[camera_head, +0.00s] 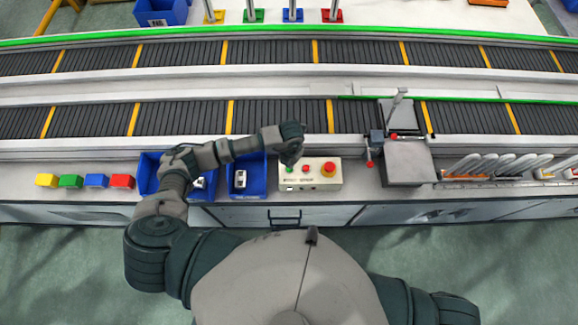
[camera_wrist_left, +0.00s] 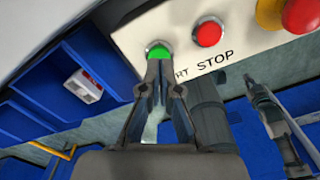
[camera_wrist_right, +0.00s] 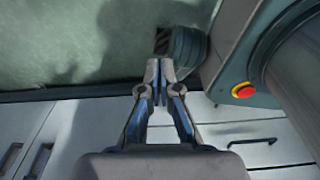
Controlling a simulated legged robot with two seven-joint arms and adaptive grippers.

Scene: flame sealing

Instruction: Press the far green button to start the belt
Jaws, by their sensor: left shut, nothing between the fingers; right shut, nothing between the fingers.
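The light control box (camera_head: 315,184) stands on the bench in front of the belts. Its green button (camera_wrist_left: 158,46) sits left of a red button (camera_wrist_left: 208,33) in the left wrist view, with "STOP" lettering beside them. My left gripper (camera_wrist_left: 158,66) is shut and empty, with its fingertips at the lower edge of the green button and partly covering it. I cannot tell whether they touch. In the head view the left gripper (camera_head: 291,158) is over the left part of the box. My right gripper (camera_wrist_right: 159,66) is shut and empty, low beside the bench front, above the floor.
A red emergency knob (camera_head: 328,168) is at the box's right end. Blue bins (camera_head: 247,192) stand left of the box. A grey press-like device (camera_head: 408,162) stands to the right. Two roller belts (camera_head: 280,118) run behind. Coloured blocks (camera_head: 96,181) lie at the left.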

